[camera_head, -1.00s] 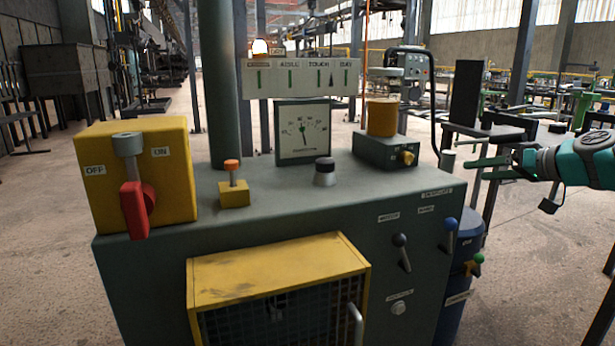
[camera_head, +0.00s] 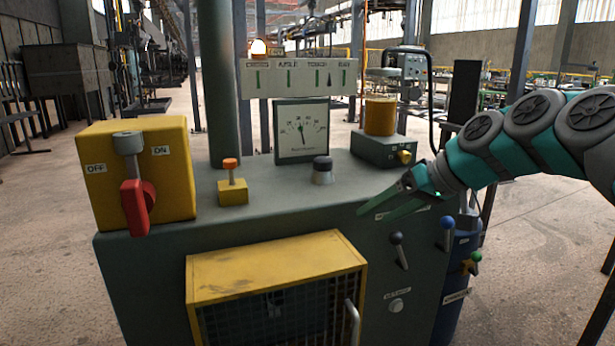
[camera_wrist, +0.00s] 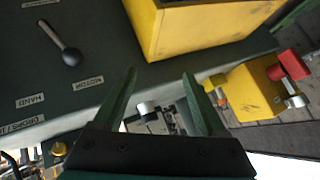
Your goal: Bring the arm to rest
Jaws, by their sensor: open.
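My gripper (camera_head: 385,202) is in the head view at the right, in front of the upper right part of the dark green machine (camera_head: 280,215). Its green fingers point left and a little down, and my teal and grey arm comes in from the right edge. In the wrist view my gripper (camera_wrist: 160,88) shows two spread green fingers with nothing held between them. The label above the levers is partly hidden by the fingers.
A yellow switch box (camera_head: 150,165) with a red handle (camera_head: 137,205) stands at the left. An orange-topped button (camera_head: 231,165), a dial gauge (camera_head: 302,130) and an amber jar (camera_head: 380,116) are on top. A yellow cage (camera_head: 275,265) juts from the front. The floor at left is clear.

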